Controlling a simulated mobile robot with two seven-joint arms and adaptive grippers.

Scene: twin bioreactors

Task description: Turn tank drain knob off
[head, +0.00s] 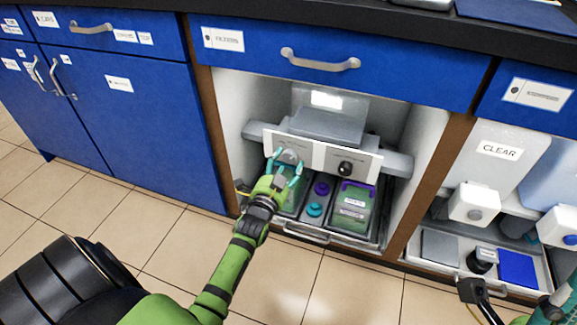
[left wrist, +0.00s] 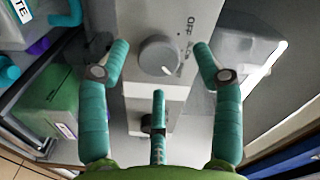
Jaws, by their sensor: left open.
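A round grey knob (head: 290,157) sits on the left half of a white panel (head: 318,157) in the open cabinet bay. In the left wrist view the knob (left wrist: 158,55) has a pale mark at its lower right, and the word OFF is printed at its upper right. My left gripper (head: 286,164) is open, with two teal fingers on either side of the knob, apart from it; a third finger points at it from below in the left wrist view. A black knob (head: 346,168) is on the panel's right half. My right gripper (head: 566,300) shows only partly at the lower right edge.
Below the panel, a tray holds a green container (head: 352,208), a purple cap (head: 322,188) and a teal cap (head: 314,210). Blue drawers (head: 300,62) overhang the bay. A CLEAR-labelled tank (head: 500,150) stands in the bay to the right.

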